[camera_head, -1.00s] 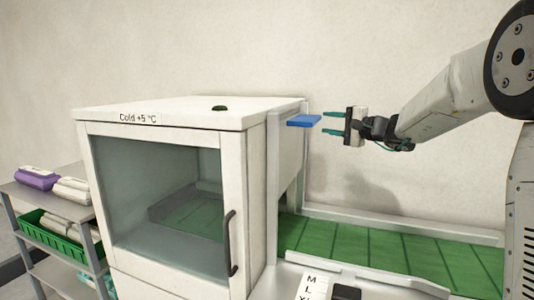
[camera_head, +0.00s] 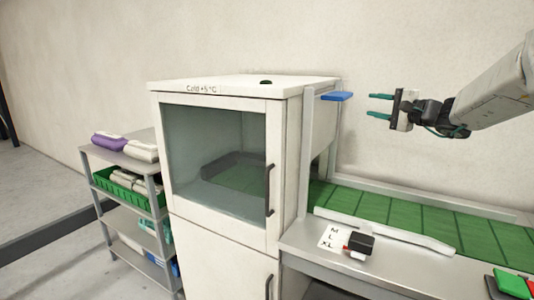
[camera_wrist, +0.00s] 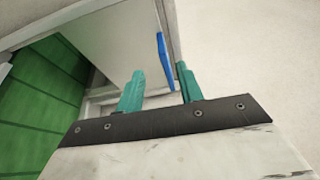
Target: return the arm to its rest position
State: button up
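My gripper (camera_head: 380,106) is in the air above the green conveyor belt (camera_head: 400,211), to the right of the white cold cabinet (camera_head: 222,90). Its two teal fingers are apart with nothing between them, and they point left toward the cabinet. In the wrist view the gripper (camera_wrist: 158,88) also shows spread and empty. A blue plate (camera_head: 337,96) sticks out from the cabinet's right side, left of the fingertips and apart from them in the head view. My arm reaches in from the upper right.
A steel counter (camera_head: 300,241) with a size card (camera_head: 333,238) and a small black device (camera_head: 359,244) stands before the belt. Red and green pads (camera_head: 512,285) lie at the lower right. A grey shelf rack (camera_head: 125,157) stands left of the cabinet. The cabinet door is shut.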

jog(key=s+a+f+n+g+h, duration=0.1)
jog(key=s+a+f+n+g, duration=0.15)
jog(key=s+f+g, duration=0.4)
jog(key=s+a+f+n+g+h, duration=0.1)
jog(key=s+a+f, duration=0.2)
jog(key=s, duration=0.6)
jog(key=s+a+f+n+g, duration=0.2)
jog(key=s+a+f+g, duration=0.15)
jog(key=s, duration=0.35)
jog(key=s+d+f+n+h, duration=0.1)
jog(key=s+h, duration=0.2)
jog(key=s, duration=0.6)
jog(key=s+d+f+n+g+h, duration=0.1)
jog(key=s+f+n+h, duration=0.1)
jog(key=s, duration=0.6)
jog(key=s+d+f+n+h, duration=0.1)
jog(key=s+h, duration=0.3)
jog(key=s, duration=0.5)
jog(key=shift+s+d+f+n+g, duration=0.35)
jog(key=shift+f+n+g, duration=0.05)
jog(key=shift+f+n, duration=0.15)
